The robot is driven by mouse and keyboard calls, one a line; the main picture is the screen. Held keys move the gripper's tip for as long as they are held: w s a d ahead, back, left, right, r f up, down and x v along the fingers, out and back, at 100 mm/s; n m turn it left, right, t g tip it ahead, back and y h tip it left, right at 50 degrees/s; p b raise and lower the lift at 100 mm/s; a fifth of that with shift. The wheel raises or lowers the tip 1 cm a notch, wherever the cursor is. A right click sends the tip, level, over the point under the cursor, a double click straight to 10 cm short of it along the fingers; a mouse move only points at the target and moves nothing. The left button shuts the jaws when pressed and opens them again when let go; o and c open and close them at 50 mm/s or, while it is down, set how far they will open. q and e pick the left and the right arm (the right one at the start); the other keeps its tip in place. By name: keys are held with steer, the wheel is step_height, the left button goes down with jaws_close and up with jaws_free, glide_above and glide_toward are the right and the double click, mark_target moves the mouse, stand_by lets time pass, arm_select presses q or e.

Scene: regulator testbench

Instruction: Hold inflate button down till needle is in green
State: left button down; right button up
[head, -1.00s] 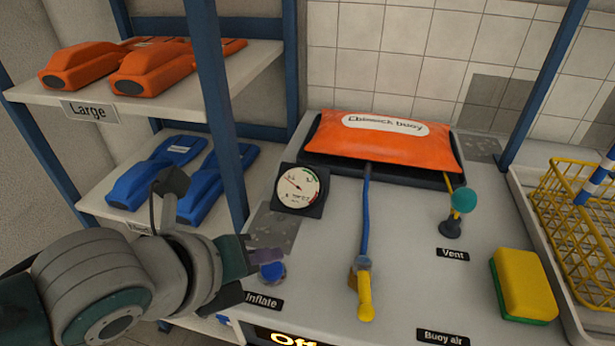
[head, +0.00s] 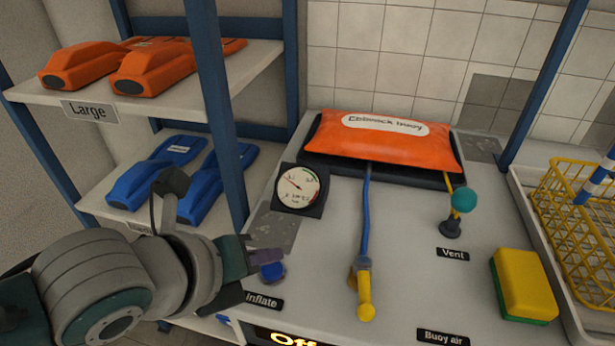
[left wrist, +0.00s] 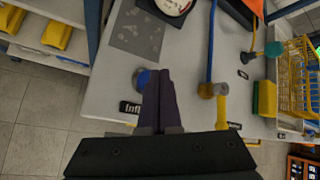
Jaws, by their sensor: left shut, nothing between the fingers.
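The blue inflate button (head: 272,271) stands on the bench behind the "Inflate" label (head: 262,302). My left gripper (head: 268,256) is shut and empty, its fingertips just above and behind the button in the head view. In the left wrist view the shut fingers (left wrist: 158,95) point at the bench, with the blue button (left wrist: 142,78) beside their tips; I cannot tell whether they touch it. The round gauge (head: 299,188) has its needle toward the upper left; the coloured bands are too small to read surely. My right gripper is not in view.
An orange buoy (head: 385,142) lies at the back of the bench, with a blue hose (head: 367,215) to a yellow valve (head: 364,295). The teal-knobbed vent (head: 462,200), a sponge (head: 524,286) and a yellow basket (head: 580,215) are to the right. A shelf post (head: 222,110) rises behind my left arm.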

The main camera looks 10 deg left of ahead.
mark_target(268, 276)
arm_select(q)
steer(key=shift+f, duration=0.4)
steer(key=shift+f+b, duration=0.55)
stand_by(0.5)
stand_by(2.3)
steer(key=shift+r+p, duration=1)
steer(key=shift+p, duration=0.15)
step_height(268, 276, up, 5)
steer(key=p, duration=0.5)
